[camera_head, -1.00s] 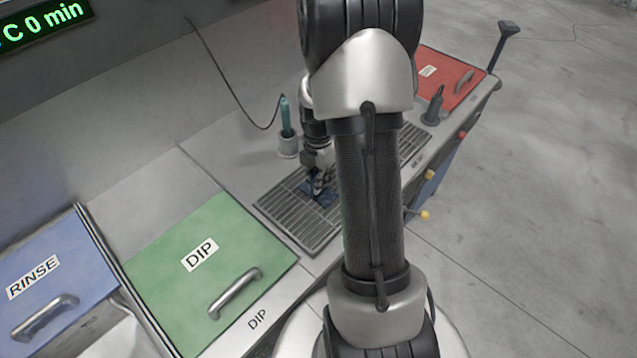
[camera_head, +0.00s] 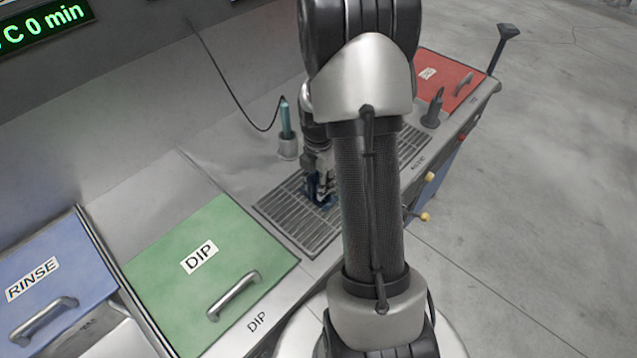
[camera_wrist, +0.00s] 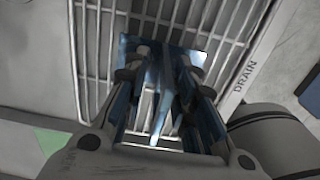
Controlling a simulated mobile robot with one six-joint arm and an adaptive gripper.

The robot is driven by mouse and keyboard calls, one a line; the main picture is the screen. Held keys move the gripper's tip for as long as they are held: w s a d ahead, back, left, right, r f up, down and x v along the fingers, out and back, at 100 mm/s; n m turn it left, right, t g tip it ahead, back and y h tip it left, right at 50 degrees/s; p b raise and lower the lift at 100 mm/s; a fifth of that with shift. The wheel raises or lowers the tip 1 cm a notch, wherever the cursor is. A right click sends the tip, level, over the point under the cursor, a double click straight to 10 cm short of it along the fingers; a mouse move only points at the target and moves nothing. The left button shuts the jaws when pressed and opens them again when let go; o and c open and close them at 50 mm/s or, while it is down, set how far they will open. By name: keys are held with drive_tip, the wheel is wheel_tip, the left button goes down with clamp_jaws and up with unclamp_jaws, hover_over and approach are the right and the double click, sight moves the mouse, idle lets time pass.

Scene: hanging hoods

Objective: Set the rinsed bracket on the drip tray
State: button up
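The bracket is a shiny blue metal piece with a flat plate and upright parts. It shows in the wrist view (camera_wrist: 160,88) between the fingers of my gripper (camera_wrist: 160,75), above or on the slatted drip tray. In the head view the bracket (camera_head: 324,201) is a small dark blue shape low at the tray's slats, under my gripper (camera_head: 318,192). The drip tray (camera_head: 285,212) is a grey grille in the counter, marked DRAIN in the wrist view. The fingers stand on both sides of the bracket's upright part; whether they press on it is unclear.
A green DIP lid (camera_head: 205,265) and a blue RINSE lid (camera_head: 50,275) lie shut at the left. A teal-handled tool (camera_head: 286,125) stands in a holder behind the tray, with a cable. A red lid (camera_head: 445,80) and a dark upright fitting (camera_head: 434,108) are at the far right.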

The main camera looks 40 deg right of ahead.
wheel_tip(320, 180, up, 11)
drive_tip(key=p, duration=0.3)
drive_tip(key=shift+r, duration=0.1)
drive_tip(key=shift+a+r+p, duration=0.15)
drive_tip(key=shift+r+p, duration=0.2)
drive_tip(key=shift+r, duration=0.35)
drive_tip(key=a+r+m+t, duration=0.1)
drive_tip(key=a+r+m, duration=0.3)
drive_tip(key=a+r, duration=0.3)
drive_tip(key=s+a+r+m+t, duration=0.1)
drive_tip(key=s+a+r+m, duration=0.3)
drive_tip(key=s+a+m, duration=0.3)
drive_tip(key=s+a+r+m+t, duration=0.2)
drive_tip(key=s+a+r+m, duration=0.3)
drive_tip(key=s+a+m, duration=0.2)
drive_tip(key=shift+s+a+m+t, duration=0.3)
drive_tip(key=shift+s+a+m, duration=0.15)
drive_tip(key=shift+a, duration=0.8)
drive_tip(key=shift+c, duration=0.5)
